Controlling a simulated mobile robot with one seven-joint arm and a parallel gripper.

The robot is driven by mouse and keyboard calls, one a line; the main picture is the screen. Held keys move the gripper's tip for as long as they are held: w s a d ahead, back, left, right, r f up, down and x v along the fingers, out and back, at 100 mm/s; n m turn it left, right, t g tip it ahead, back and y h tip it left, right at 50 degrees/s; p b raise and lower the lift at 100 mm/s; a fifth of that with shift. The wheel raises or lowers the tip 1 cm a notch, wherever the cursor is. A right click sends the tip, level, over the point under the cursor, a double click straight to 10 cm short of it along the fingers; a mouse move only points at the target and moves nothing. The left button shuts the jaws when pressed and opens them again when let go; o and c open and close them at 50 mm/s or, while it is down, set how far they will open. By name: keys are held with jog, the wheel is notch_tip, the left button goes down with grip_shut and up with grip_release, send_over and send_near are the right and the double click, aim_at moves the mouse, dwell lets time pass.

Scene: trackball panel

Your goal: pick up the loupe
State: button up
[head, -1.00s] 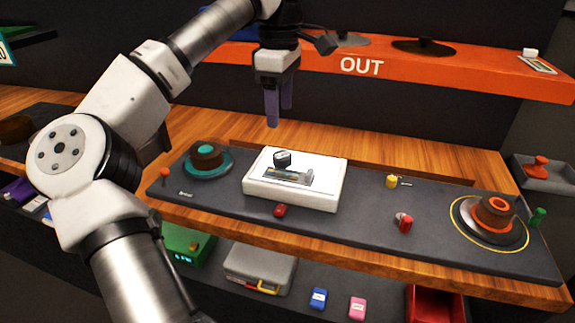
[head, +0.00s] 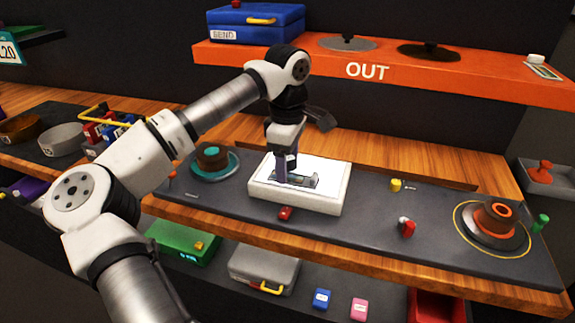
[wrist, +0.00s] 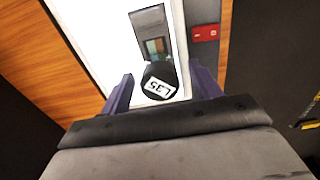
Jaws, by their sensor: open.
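The loupe (wrist: 160,80) is a small black piece with a white label reading L35 in the wrist view. It sits on the end of a grey strip with a coloured picture (wrist: 150,22), over a white light box (wrist: 95,35). My gripper (wrist: 162,88) is open, with a purple finger on either side of the loupe. I cannot tell whether the fingers touch it. In the head view my gripper (head: 285,178) points down over the left part of the light box (head: 295,200), and the loupe is mostly hidden behind it.
A red button (head: 286,214) lies just in front. A yellow knob (head: 396,185), a red knob (head: 407,228) and a large trackball-like dial (head: 492,222) are on the right. An orange OUT shelf (head: 440,78) overhangs behind.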

jog(key=c, duration=1.1)
jog(key=shift+c, duration=0.2)
jog(key=shift+r, duration=0.15)
